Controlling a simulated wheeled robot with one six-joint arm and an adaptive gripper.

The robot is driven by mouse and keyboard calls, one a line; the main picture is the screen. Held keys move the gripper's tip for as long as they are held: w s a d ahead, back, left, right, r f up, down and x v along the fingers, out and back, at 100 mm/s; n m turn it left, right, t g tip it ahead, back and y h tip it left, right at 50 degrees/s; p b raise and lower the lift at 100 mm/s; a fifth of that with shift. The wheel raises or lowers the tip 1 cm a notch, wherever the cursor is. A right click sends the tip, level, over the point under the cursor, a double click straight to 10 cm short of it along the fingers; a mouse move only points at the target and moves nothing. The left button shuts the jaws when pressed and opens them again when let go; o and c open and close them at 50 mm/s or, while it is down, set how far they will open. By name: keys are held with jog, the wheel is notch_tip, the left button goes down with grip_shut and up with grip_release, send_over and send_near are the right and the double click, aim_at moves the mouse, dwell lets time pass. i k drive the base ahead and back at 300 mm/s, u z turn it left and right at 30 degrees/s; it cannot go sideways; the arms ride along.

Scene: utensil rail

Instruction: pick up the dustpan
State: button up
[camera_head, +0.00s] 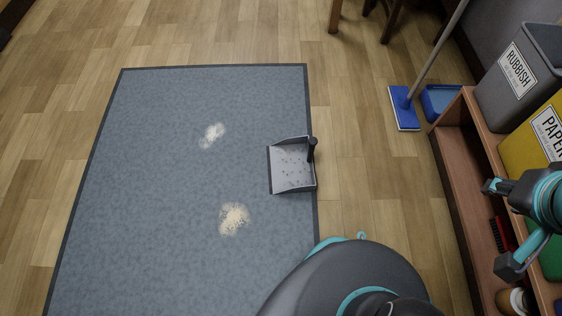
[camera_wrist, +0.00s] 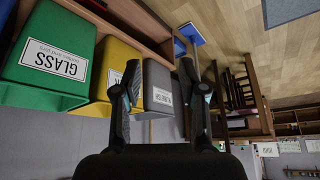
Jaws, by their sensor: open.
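A grey dustpan (camera_head: 291,165) with a dark upright handle (camera_head: 311,149) lies at the right edge of the blue-grey mat in the head view. Its pan holds small dark specks. My gripper (camera_head: 498,226) is at the right of the head view, over the shelf unit, well apart from the dustpan. It is open and empty. In the wrist view its two fingers (camera_wrist: 160,68) are spread, with bins behind them. The grey dustpan is not visible in the wrist view.
Two pale powder piles, an upper one (camera_head: 212,135) and a lower one (camera_head: 234,218), lie on the mat (camera_head: 150,180). A blue mop (camera_head: 404,108) and blue tray-like object (camera_head: 440,99) stand right. Bins (camera_head: 515,75) and a red brush (camera_head: 503,235) occupy the shelf unit.

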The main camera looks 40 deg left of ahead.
aim_at(276, 178)
jog(key=u, duration=1.55)
